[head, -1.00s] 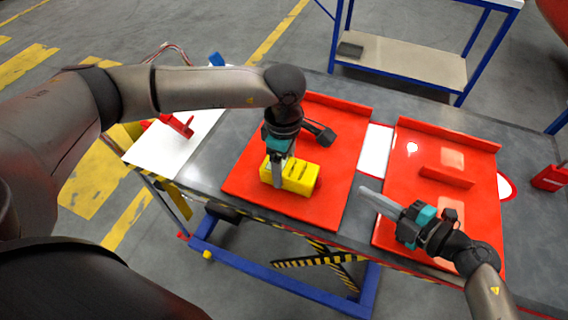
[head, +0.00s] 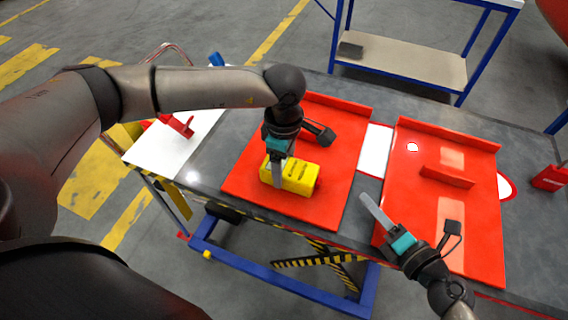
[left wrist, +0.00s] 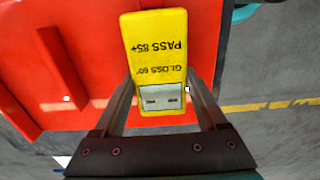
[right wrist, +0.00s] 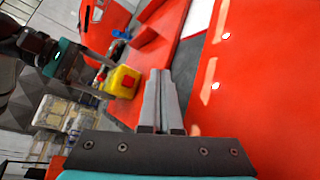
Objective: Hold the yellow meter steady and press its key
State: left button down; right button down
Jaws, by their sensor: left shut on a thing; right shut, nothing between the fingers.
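The yellow meter (head: 302,176) rests on the left red panel in the head view. In the left wrist view the meter (left wrist: 158,50) shows the upside-down print "GLOSS 60" and "PASS 85+" and a grey display window. My left gripper (head: 277,182) is shut on the meter, with a finger on each side. In the right wrist view the meter (right wrist: 113,82) shows a red square on its face, likely the key (right wrist: 128,82). My right gripper (head: 365,200) is shut and empty, to the right of the meter and apart from it. Its closed fingers (right wrist: 160,75) point forward.
The left red panel (head: 335,150) and right red panel (head: 405,165) lie on a grey table, with a white patch (head: 376,150) between them. The right panel has a raised red bar (head: 447,177). A blue-framed shelf (head: 400,60) stands behind.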

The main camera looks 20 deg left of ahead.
aim_at(335, 200)
pick_arm(q)
jog(key=shift+s+f, duration=0.15)
jog(key=shift+f, duration=0.05)
pick_arm(e)
jog(key=a, duration=0.7)
jog(key=shift+a, duration=0.2)
jog(key=shift+a, duration=0.15)
dwell(1.5)
jog(key=shift+a, duration=0.5)
dwell(0.4)
jog(key=shift+d, duration=0.65)
jog(key=shift+d, duration=3)
